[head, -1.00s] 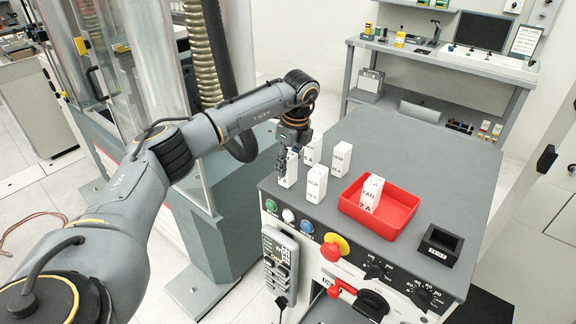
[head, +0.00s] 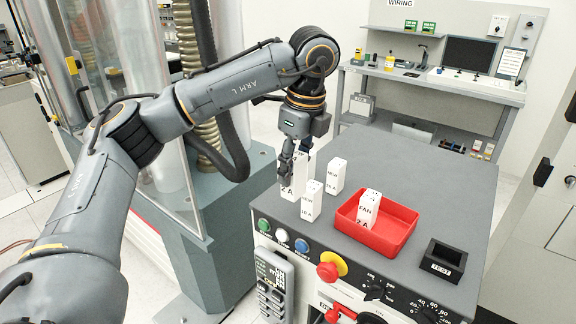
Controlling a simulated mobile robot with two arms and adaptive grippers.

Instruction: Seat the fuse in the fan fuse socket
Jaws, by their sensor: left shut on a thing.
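My left gripper (head: 289,164) points down and is shut on a white block-shaped fuse marked 2 A (head: 296,182), held above the grey bench top at its left side. Another white fuse marked FAN 2A (head: 368,210) stands a little tilted in a red tray (head: 402,240). Two more white fuses marked NEW, a front one (head: 311,203) and a back one (head: 336,174), stand upright right of the held fuse. A black open box labelled TEST (head: 442,263) sits on the right of the bench. I cannot make out a socket labelled fan. My right gripper is out of view.
The front panel has coloured buttons, a red mushroom knob on yellow (head: 331,266) and black dials. A grey keypad (head: 271,275) hangs at the front left. The bench top (head: 430,165) is clear behind the tray. A workbench with a monitor (head: 468,52) stands behind.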

